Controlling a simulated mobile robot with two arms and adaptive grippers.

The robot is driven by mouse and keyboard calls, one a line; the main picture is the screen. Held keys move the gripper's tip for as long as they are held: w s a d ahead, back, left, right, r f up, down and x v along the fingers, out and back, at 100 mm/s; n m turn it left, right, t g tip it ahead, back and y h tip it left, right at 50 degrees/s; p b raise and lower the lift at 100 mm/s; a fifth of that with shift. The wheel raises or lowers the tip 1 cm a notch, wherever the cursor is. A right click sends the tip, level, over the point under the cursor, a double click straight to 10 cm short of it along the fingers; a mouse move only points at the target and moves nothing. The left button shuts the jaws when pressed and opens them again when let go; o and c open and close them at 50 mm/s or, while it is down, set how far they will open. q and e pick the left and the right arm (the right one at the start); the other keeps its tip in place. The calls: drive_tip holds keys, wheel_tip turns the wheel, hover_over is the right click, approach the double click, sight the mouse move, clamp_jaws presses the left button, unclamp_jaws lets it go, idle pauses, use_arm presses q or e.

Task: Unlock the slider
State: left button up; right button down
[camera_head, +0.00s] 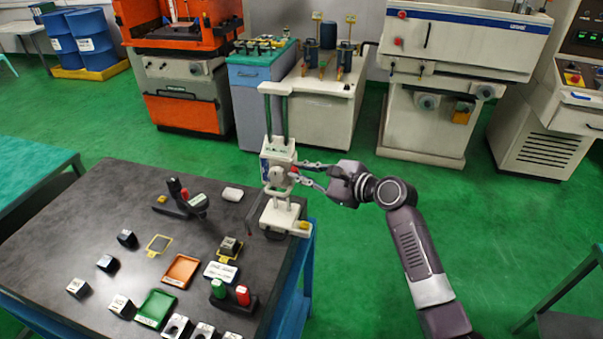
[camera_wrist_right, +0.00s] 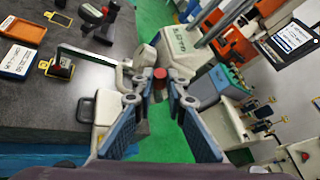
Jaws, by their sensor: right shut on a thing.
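A white stand with two upright columns (camera_head: 277,115) stands at the table's right edge. Its white slider (camera_head: 279,156) sits partway up, above the base (camera_head: 279,217). A small red knob (camera_wrist_right: 160,73) shows on the slider's side in the right wrist view, where the slider body (camera_wrist_right: 180,45) is behind it. My right gripper (camera_head: 297,172) reaches in from the right at slider height. Its fingers (camera_wrist_right: 157,92) are shut on the knob, which is partly hidden between the fingertips. My left gripper is not in view.
The dark table (camera_head: 75,235) holds several small blocks, an orange tray (camera_head: 181,271), a green tray (camera_head: 156,308) and a black-handled device (camera_head: 180,200). Machines stand along the back. Green floor is open to the right of the table.

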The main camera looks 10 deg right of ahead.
drive_tip(key=c, duration=1.9)
unclamp_jaws()
drive_tip(key=shift+c, duration=0.2)
drive_tip(key=v, duration=1.2)
